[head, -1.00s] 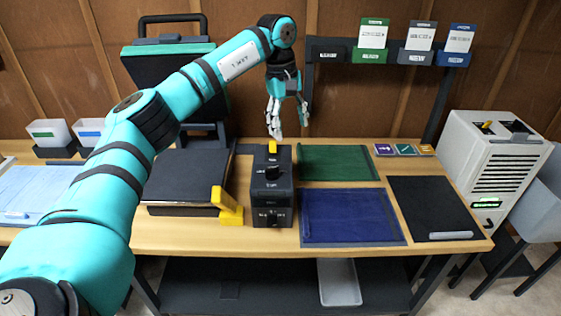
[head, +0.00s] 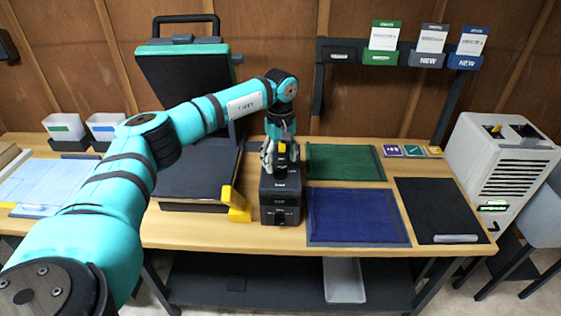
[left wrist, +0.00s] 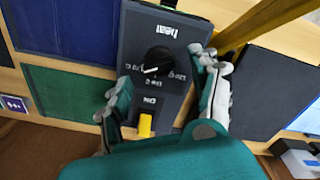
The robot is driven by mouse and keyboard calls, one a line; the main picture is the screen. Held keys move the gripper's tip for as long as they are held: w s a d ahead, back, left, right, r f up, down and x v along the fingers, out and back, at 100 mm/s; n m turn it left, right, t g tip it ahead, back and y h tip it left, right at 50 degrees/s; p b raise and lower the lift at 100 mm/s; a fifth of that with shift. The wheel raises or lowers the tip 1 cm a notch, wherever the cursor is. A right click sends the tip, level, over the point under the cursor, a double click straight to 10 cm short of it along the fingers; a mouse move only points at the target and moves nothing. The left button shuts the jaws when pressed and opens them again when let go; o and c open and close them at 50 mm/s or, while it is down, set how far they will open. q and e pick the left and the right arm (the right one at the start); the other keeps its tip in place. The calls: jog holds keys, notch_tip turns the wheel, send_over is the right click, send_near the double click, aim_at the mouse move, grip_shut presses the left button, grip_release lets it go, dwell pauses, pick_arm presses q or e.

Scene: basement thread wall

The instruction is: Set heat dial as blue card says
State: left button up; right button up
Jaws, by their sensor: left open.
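The dark control box (head: 281,205) stands on the bench, with a second dark knob low on its front. In the left wrist view, its top carries a black round heat dial (left wrist: 158,60) with a light pointer line and upside-down labels too small to read surely. A yellow switch (left wrist: 145,125) marked ON is beside it. The blue card (head: 472,42) is in a blue holder at the upper right; its text is unreadable. My left gripper (head: 280,155) is open just above the box, hiding the dial in the head view. In the wrist view its fingers (left wrist: 158,82) straddle the dial, apparently without touching it.
A yellow-handled press (head: 190,85) stands left of the box. Green (head: 345,162) and blue (head: 355,215) mats lie to its right, then a black mat (head: 440,208). A white heater-like unit (head: 497,165) stands at the far right. Green and grey cards are beside the blue one.

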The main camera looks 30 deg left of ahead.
aim_at(281, 172)
pick_arm(q)
jog(key=shift+f, duration=1.35)
jog(key=c, duration=1.2)
jog(key=shift+o, duration=0.2)
